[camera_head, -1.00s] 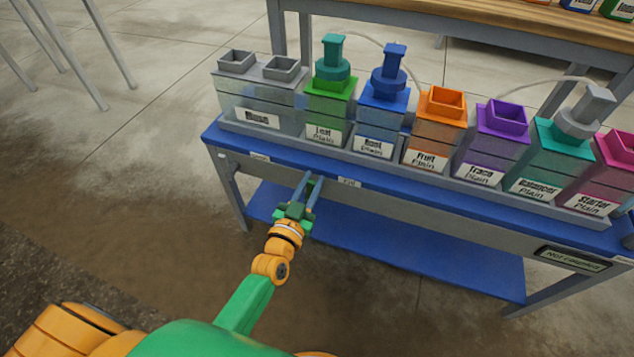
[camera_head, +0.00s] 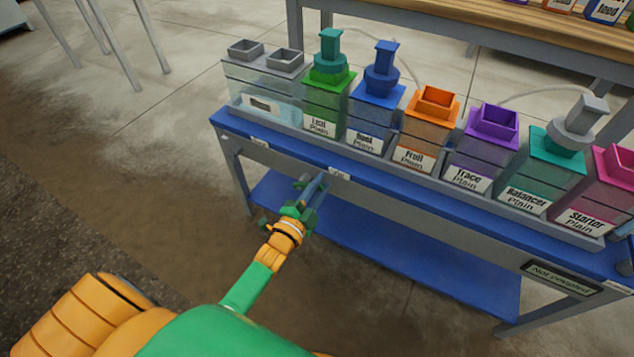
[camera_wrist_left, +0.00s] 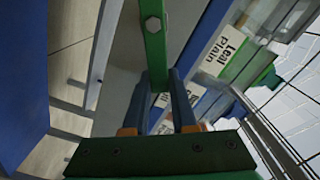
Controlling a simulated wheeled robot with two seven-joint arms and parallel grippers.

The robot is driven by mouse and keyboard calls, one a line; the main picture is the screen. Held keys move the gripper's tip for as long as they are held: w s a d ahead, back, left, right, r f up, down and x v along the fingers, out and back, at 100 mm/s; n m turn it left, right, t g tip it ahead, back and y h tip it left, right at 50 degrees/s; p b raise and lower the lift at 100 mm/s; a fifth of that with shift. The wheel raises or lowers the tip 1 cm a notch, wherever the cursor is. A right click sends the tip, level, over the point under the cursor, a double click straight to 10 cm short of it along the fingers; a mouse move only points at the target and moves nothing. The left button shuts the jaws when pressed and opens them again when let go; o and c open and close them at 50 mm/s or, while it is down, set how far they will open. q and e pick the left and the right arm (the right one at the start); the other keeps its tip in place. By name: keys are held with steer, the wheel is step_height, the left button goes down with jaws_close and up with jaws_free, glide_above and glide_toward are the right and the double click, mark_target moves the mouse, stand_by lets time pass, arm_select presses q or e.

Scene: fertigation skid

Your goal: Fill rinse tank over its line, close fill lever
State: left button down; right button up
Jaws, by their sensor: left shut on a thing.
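The rinse tank is the clear tank with a grey two-opening top (camera_head: 264,58) at the left end of the bench row. Pale bluish liquid (camera_head: 286,108) shows in its lower part around the label; its fill line is too small to make out. My left gripper (camera_head: 318,183) is at the bench's front edge, below the small "Fill" label (camera_head: 339,173). In the left wrist view its blue fingers (camera_wrist_left: 163,100) are shut on a green bar with a hex bolt (camera_wrist_left: 153,50), which looks like the fill lever. The lever is mostly hidden in the head view. My right gripper is out of view.
Several coloured tanks, from green (camera_head: 325,105) to magenta (camera_head: 601,195), stand right of the rinse tank in a grey tray. A blue lower shelf (camera_head: 400,255) and a "Not coupled" sign (camera_head: 562,278) are below.

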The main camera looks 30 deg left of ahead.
arm_select(q)
steer(key=f+m, duration=0.1)
steer(key=m+b, duration=0.1)
steer(key=shift+d+f+m, duration=0.3)
steer(key=shift+f, duration=0.05)
steer(key=shift+d+f+m+b, duration=0.1)
steer(key=shift+f+m+b, duration=0.35)
steer(key=shift+m, duration=0.45)
steer(key=shift+f+m+b, duration=0.3)
steer(key=shift+m+b, duration=0.25)
steer(key=shift+m, duration=0.35)
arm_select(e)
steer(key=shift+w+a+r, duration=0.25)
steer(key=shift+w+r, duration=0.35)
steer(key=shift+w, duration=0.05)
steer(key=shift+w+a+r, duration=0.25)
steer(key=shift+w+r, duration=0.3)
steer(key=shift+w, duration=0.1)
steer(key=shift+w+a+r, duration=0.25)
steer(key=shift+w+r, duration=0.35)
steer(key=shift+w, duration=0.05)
arm_select(q)
steer(key=c, duration=0.7)
jaws_free()
